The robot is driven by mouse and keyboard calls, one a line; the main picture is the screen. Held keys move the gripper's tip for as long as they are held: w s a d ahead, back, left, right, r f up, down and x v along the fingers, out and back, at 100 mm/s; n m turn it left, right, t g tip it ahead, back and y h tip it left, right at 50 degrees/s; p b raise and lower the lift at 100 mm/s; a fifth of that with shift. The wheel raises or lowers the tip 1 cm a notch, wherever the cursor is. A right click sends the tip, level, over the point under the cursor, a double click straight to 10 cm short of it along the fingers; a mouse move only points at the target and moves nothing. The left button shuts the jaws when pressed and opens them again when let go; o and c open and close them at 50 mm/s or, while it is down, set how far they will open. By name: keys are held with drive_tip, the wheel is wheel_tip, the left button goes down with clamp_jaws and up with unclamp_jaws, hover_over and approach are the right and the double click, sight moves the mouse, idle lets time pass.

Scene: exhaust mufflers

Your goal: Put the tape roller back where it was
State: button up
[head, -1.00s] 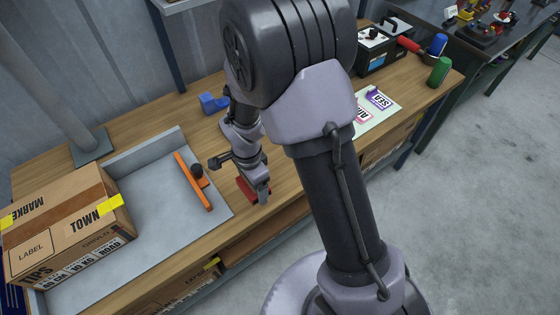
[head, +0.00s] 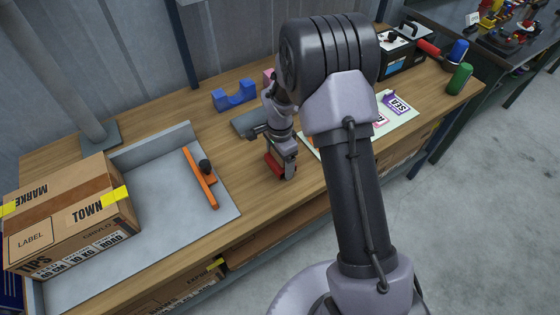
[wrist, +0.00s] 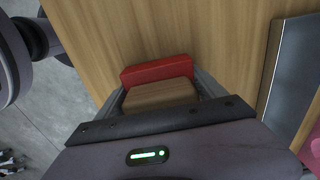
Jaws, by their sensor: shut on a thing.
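My gripper (head: 284,172) is shut on the tape roller, a red piece with a wood-brown block, over the bare wood of the bench. In the head view the red part (head: 273,165) shows beside the fingers and the rest is mostly hidden. In the wrist view the brown block (wrist: 158,94) sits between the fingers (wrist: 160,92), with the red part just beyond it. I cannot tell how far it is above the bench. A blue U-shaped cradle (head: 233,97) stands empty at the back.
A dark grey slab (head: 247,124) lies behind my gripper, and a pink thing (head: 268,75) stands farther back. To the left are a grey tray (head: 150,240), an orange bar (head: 199,178) with a black knob, and a cardboard box (head: 70,215). A pale mat (head: 405,118) with cards lies right.

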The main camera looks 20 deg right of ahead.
drive_tip(key=o, duration=1.7)
drive_tip(key=shift+o, duration=0.2)
drive_tip(key=r+p, duration=0.1)
drive_tip(key=r, duration=0.4)
drive_tip(key=r+p, duration=0.2)
drive_tip(key=r, duration=0.3)
drive_tip(key=r+p, duration=0.1)
drive_tip(key=r, duration=0.4)
drive_tip(key=shift+s+a, duration=0.1)
drive_tip(key=shift+s, duration=0.15)
drive_tip(key=s+r+n+t, duration=0.25)
drive_tip(key=s+r, duration=0.35)
drive_tip(key=r, duration=0.5)
drive_tip(key=s+a+r+n+t+y, duration=0.1)
drive_tip(key=s+r+n, duration=0.2)
drive_tip(key=s, duration=0.6)
drive_tip(key=s+a+r+n+t+y, duration=0.1)
drive_tip(key=s+r+n, duration=0.3)
drive_tip(key=s, duration=0.5)
drive_tip(key=shift+s+a+r+t, duration=0.35)
drive_tip(key=shift+a+r+t, duration=0.15)
drive_tip(key=shift+a+t, duration=0.25)
